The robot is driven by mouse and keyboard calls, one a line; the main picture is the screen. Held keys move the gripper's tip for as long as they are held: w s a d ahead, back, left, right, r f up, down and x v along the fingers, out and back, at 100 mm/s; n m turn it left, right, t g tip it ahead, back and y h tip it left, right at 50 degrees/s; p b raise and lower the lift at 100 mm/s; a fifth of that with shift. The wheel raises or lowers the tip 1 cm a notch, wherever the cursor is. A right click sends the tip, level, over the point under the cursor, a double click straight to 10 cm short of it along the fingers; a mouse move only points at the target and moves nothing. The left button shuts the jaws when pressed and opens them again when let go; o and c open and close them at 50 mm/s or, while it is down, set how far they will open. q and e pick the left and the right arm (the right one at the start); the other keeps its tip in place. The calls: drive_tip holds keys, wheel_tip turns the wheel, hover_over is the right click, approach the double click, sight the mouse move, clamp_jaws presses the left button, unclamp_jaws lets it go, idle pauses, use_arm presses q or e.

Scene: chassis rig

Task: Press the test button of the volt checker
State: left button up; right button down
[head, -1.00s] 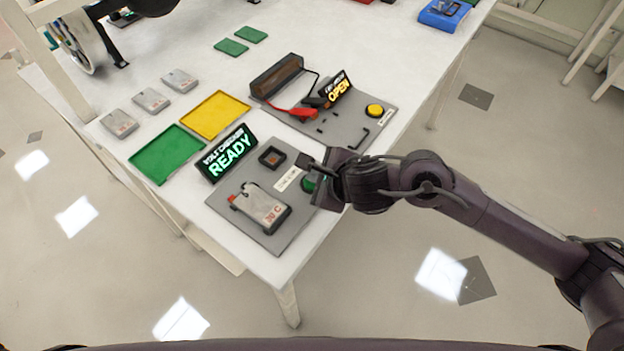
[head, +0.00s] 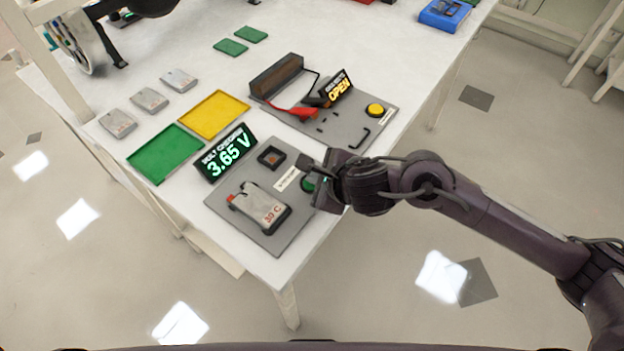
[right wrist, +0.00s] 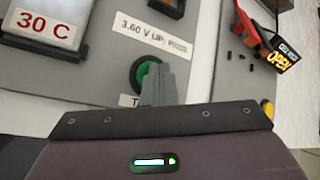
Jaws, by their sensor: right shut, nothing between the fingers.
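The volt checker is a grey board (head: 281,238) near the table's front corner, with a black display (head: 227,153) reading "VOLT CHECKER 3.65 V" in green. A grey cell (head: 262,207) marked "30 C" sits in its holder on the board; it also shows in the right wrist view (right wrist: 45,28). The round green test button (head: 307,184) is partly hidden by my right gripper (head: 318,176). In the right wrist view, the shut fingertips (right wrist: 154,75) of my right gripper overlap the green button (right wrist: 140,72) and appear to touch it. My left gripper is out of view.
A green tray (head: 160,166) and a yellow tray (head: 215,127) lie beside the display, with grey cells (head: 150,99) beyond. A second grey board (head: 340,138) carries an "OPEN" display (head: 338,88), red clips and a yellow button (head: 375,110).

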drive_tip(key=shift+r+p, duration=0.6)
drive_tip(key=shift+r, duration=0.2)
drive_tip(key=shift+r+p, duration=1.85)
drive_tip(key=shift+r, duration=0.65)
